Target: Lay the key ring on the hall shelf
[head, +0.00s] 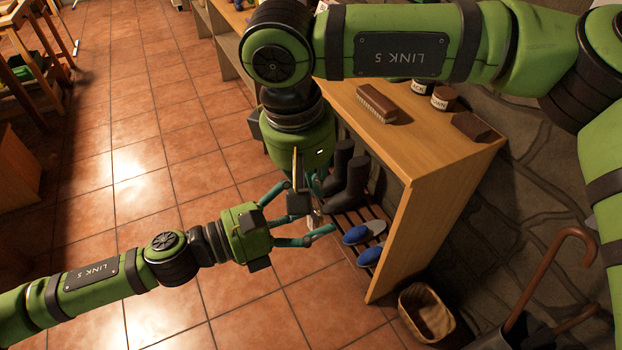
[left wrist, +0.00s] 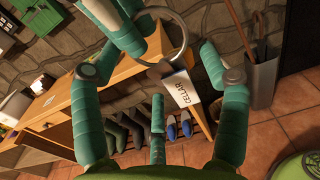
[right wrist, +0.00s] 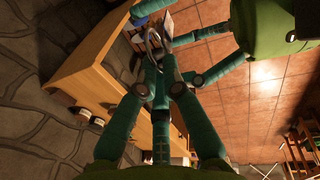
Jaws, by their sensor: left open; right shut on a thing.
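The key ring is a large metal hoop (left wrist: 176,52) with a white tag (left wrist: 184,92) marked CELLAR hanging from it in the left wrist view. My right gripper (right wrist: 158,68) is shut on the hoop, which also shows in the right wrist view; the head view mostly hides it. My left gripper (head: 308,209) is open, its fingers spread on either side of the hanging tag without visibly gripping it. The hall shelf (head: 452,147) is a wooden unit right of both grippers in the head view. The key ring hangs in the air in front of it.
On the shelf top are a brush (head: 377,103), jars (head: 443,97) and a dark block (head: 471,127). Below are boots (head: 357,180) and blue slippers (head: 357,235). A basket (head: 427,311) and an umbrella stand (head: 520,335) are near its end.

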